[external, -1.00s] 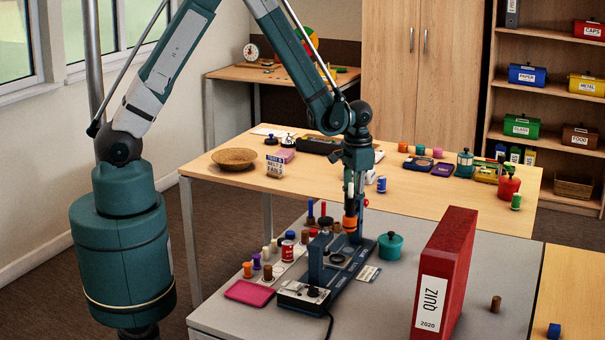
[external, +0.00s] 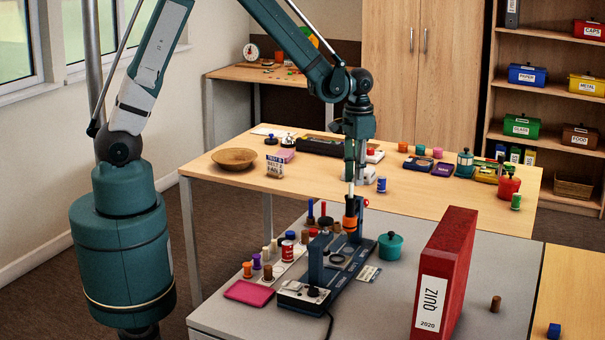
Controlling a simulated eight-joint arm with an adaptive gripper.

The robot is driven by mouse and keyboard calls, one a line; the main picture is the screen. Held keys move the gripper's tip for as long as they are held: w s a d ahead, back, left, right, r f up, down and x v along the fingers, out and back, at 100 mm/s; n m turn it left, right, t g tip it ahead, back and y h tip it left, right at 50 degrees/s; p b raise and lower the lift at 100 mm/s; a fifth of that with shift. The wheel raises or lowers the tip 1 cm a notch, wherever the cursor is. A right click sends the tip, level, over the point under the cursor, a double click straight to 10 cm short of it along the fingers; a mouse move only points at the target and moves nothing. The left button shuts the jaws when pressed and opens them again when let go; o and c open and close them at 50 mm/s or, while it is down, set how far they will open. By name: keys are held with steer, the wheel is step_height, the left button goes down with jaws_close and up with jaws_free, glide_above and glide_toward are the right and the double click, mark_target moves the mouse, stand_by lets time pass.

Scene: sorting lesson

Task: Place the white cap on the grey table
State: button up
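My gripper (external: 350,192) points straight down over the back end of a dark blue bench device, above the grey table (external: 390,310). A small pale, whitish piece shows at its lower end, just above an orange ring-like part (external: 350,222). I cannot tell whether this pale piece is the white cap or part of the gripper or device. The fingers are too small and overlapped to show whether they are open or shut. The device (external: 338,270) stands on the grey table with a short post at its front. No white cap can be clearly made out elsewhere.
Several coloured bottles and caps (external: 289,250) stand left of the device. A pink tray (external: 249,292), a teal pot (external: 390,246) and a tall red QUIZ binder (external: 447,265) are also on the grey table. Bare table lies right of the binder, near a brown cap (external: 495,304).

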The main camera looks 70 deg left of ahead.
steer(key=shift+r, duration=0.7)
steer(key=d+b, duration=0.2)
steer(key=d, duration=1.5)
steer(key=b, duration=0.2)
glide_above(392, 280)
steer(key=shift+f, duration=2.5)
steer(key=shift+f+b, duration=0.7)
steer(key=shift+f, duration=2.45)
steer(key=shift+f+b, duration=0.4)
steer(key=shift+f, duration=1.45)
steer(key=shift+f, duration=0.2)
